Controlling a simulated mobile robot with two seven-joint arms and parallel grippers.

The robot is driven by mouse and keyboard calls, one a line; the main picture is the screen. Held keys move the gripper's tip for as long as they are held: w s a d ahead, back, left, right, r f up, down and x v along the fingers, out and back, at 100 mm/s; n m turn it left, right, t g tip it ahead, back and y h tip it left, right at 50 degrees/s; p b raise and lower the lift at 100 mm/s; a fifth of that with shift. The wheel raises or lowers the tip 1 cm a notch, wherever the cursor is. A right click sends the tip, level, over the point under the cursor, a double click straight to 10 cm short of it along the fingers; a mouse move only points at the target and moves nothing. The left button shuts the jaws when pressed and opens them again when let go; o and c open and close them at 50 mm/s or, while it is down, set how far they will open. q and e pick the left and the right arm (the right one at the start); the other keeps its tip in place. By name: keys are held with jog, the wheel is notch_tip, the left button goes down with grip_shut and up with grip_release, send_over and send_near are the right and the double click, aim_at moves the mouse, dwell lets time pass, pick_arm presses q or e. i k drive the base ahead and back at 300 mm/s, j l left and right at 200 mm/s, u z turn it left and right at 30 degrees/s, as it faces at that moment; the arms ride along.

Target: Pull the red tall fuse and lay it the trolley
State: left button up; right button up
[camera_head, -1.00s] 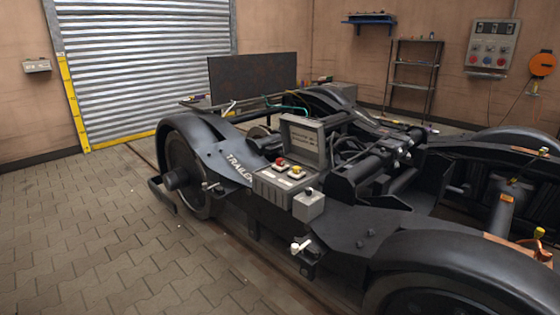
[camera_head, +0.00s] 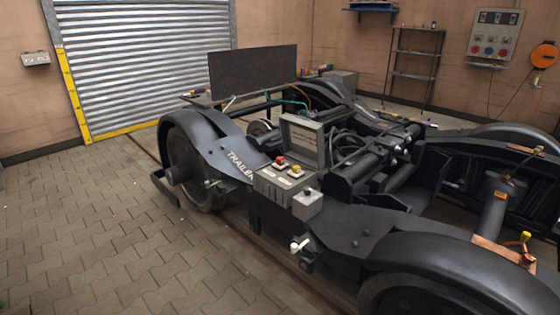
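A small red piece (camera_head: 280,161), which looks like the red fuse, stands on top of the grey box (camera_head: 285,187) on the bogie's near side. A yellow piece (camera_head: 296,169) stands just to its right. The box's lid (camera_head: 302,140) is open and upright behind them. The red piece is too small here to tell its height or how it is seated. I cannot make out the trolley for certain. Neither of my grippers is in view.
The dark bogie (camera_head: 340,225) with its wheel (camera_head: 185,170) fills the middle and right. A bench with a dark upright panel (camera_head: 253,72) stands behind it. A shelf rack (camera_head: 414,65) is at the back wall. The paved floor (camera_head: 90,235) at the left is clear.

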aim_at(280, 160)
jog(key=i+j+u, duration=0.15)
jog(key=i+u, duration=0.2)
jog(key=i, duration=0.25)
jog(key=i+u, duration=0.25)
jog(key=i, duration=0.55)
jog(key=i+u, duration=0.25)
jog(key=i, duration=0.55)
